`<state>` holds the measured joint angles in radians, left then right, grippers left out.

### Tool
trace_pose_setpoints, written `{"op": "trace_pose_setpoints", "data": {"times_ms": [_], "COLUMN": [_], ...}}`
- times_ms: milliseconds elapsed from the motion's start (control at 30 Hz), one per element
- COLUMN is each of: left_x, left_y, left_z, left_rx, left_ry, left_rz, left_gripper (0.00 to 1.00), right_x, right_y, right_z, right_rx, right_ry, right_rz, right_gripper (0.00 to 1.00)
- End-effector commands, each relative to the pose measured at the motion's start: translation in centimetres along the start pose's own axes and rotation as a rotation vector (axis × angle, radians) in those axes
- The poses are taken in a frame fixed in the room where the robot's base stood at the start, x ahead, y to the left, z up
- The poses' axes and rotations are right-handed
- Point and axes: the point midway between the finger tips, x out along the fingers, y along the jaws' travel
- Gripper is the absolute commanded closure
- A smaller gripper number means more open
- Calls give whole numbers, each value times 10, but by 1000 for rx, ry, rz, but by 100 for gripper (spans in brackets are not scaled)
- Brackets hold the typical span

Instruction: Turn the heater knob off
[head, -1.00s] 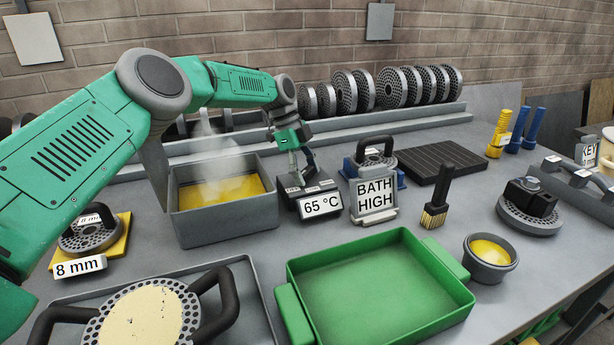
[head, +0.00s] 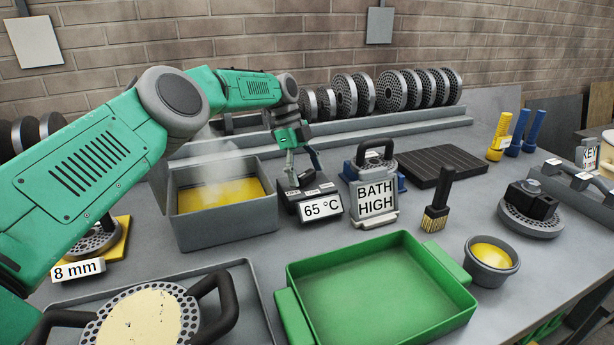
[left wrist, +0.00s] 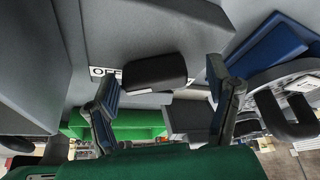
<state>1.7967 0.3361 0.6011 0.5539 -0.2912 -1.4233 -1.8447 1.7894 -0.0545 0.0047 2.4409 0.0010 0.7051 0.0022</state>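The heater control box (head: 318,203) is dark, with a "65 °C" plate on its front, and stands just right of the steaming bath (head: 225,212). My left gripper (head: 302,170) is over the box, pointing down. In the left wrist view, the black heater knob (left wrist: 155,72) shows between the spread fingers of the left gripper (left wrist: 160,75), with a gap on each side. An "OFF" label (left wrist: 105,71) lies beside the knob. In the head view the gripper partly hides the knob, so its setting cannot be read. My right gripper is not in view.
A "BATH HIGH" sign (head: 376,198) and a handled die plate (head: 372,160) stand close right of the box. A rack of die plates (head: 400,92) runs behind.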

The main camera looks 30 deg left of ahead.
Motion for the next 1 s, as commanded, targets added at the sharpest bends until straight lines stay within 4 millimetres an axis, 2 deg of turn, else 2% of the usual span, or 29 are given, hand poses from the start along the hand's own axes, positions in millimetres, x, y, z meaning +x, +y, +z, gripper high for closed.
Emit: {"op": "trace_pose_setpoints", "data": {"times_ms": [467, 667, 1000], "left_x": [3, 2, 2], "left_y": [4, 6, 6], "left_z": [-2, -3, -4], "left_rx": [-50, -217, -602], "left_ry": [5, 5, 0], "left_rz": [-8, -76, -235], "left_gripper": [26, 26, 26], "right_x": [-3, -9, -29], "right_y": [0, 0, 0], "right_z": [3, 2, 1], "right_rx": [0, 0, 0], "right_ry": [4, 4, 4], "right_rz": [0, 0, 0], "right_gripper": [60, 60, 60]}}
